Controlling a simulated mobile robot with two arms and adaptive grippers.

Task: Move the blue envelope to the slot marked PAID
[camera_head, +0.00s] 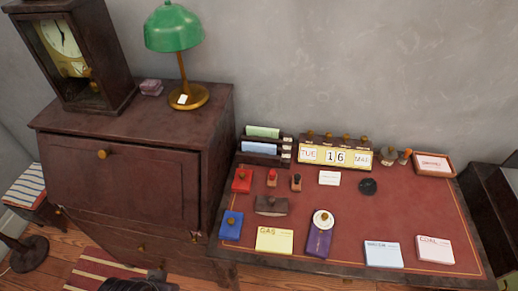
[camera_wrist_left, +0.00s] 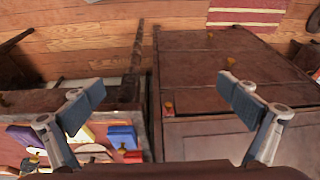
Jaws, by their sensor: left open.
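The light blue envelope (camera_head: 262,147) stands in a dark letter rack (camera_head: 263,160) at the back left of the desk. A light green envelope (camera_head: 263,132) stands in the rack behind it. Small white labels (camera_head: 287,148) sit at the right ends of the rack's slots; their words are too small to read, so I cannot tell which is PAID. My left gripper (camera_wrist_left: 163,103) is open and empty in the left wrist view, with the cabinet and desk in the background. It is not seen in the head view. My right gripper is in neither view.
The red-topped desk (camera_head: 345,225) holds stamps, a block calendar (camera_head: 335,155), a blue box (camera_head: 231,225) and cards such as GAS (camera_head: 274,240) and COAL (camera_head: 435,249). A tall cabinet (camera_head: 125,165) with a green lamp (camera_head: 174,30) and a clock (camera_head: 65,50) stands left of the rack.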

